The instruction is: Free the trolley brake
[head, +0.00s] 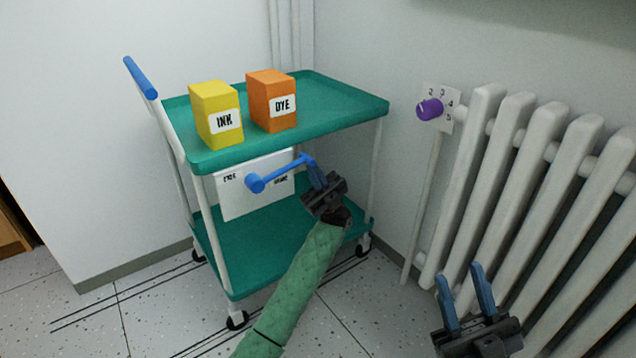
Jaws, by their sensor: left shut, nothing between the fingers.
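The green trolley (320,112) stands against the wall, with a white panel (235,205) under its top shelf. On the panel a blue lever (280,172) runs from a round hub at the left up to the right. Small black labels sit left and right on the panel, too small to read surely. My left gripper (316,172) is shut with nothing in it, its fingers right at the lever's right end; I cannot tell whether they touch. My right gripper (466,284) is open and empty at the lower right, away from the trolley, in front of the radiator.
A yellow INK box (215,112) and an orange DYE box (270,100) stand on the top shelf. A white radiator (520,190) with a purple knob (429,109) is at the right. A blue push handle (140,77) rises at the trolley's left. Floor at lower left is clear.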

